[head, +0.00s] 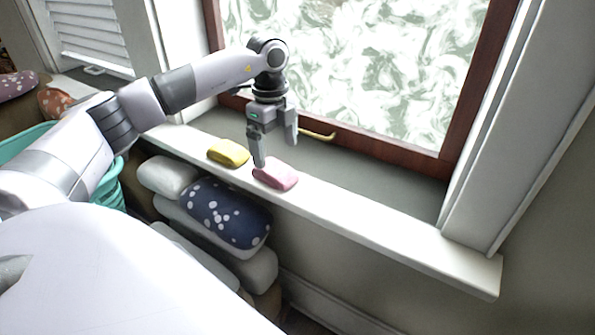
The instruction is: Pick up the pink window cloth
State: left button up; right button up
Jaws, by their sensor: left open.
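The pink window cloth (277,176) lies folded on the white window sill, near the middle of the head view. My left gripper (276,154) points down just above and behind it. Its two fingers are spread apart with nothing between them. One fingertip is close to the cloth's left back edge; I cannot tell whether it touches. My right gripper does not show.
A yellow cloth (228,153) lies on the sill (375,226) left of the pink one. The window's wooden frame (385,149) and a yellow handle (318,136) are behind. Cushions (226,212) and a teal basket (108,186) are below. The sill's right part is clear.

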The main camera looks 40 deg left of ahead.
aim_at(274, 166)
pick_arm(q)
jog(key=shift+w+a+r, duration=0.1)
jog(key=shift+a, duration=0.35)
jog(key=shift+f, duration=0.3)
notch_tip(274, 166, down, 6)
jog(key=shift+w+a+f+b, duration=0.1)
jog(key=shift+a+f+b, duration=0.05)
jog(key=shift+b, duration=0.55)
jog(key=c, duration=1.1)
